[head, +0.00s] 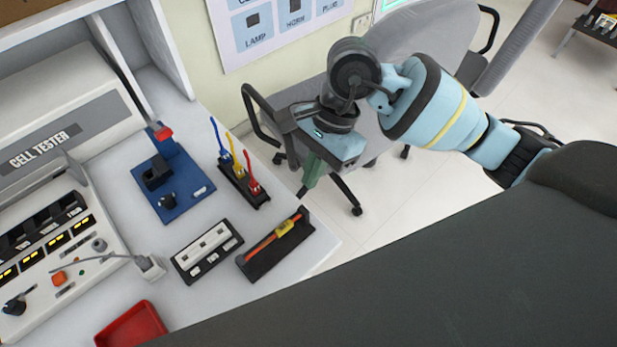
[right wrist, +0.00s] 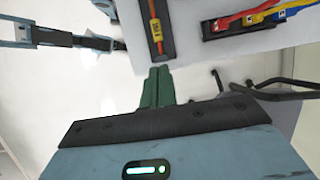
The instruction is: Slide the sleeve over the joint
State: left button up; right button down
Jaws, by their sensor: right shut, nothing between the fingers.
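A yellow sleeve (head: 285,228) sits around an orange-red wire (head: 260,246), toward its upper right end. The wire lies in a black holder (head: 262,262) at the table's right edge. The right wrist view shows the sleeve (right wrist: 156,27) on the wire (right wrist: 160,47) too, with dark marks on it. I cannot make out the joint. My right gripper (head: 311,178) has green fingers, which also show in the right wrist view (right wrist: 156,88). They are shut and empty, beyond the table edge and apart from the holder.
A rack with blue, yellow and red connectors (head: 243,183) stands behind the holder. A white-topped block (head: 207,250) lies to its left, a blue fixture (head: 172,187) farther back. A red tray (head: 131,327) is at the front. An office chair (head: 355,210) stands beyond the table.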

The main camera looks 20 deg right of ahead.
aim_at(301, 211)
jog(key=x, duration=0.7)
jog(key=shift+a+f, duration=0.1)
jog(key=shift+f, duration=0.15)
pick_arm(q)
jog(key=shift+w+r, duration=0.2)
jog(key=shift+w, duration=0.2)
pick_arm(e)
jog(key=shift+a+f, duration=0.1)
jog(key=shift+f, duration=0.25)
jog(key=shift+s+a, duration=0.1)
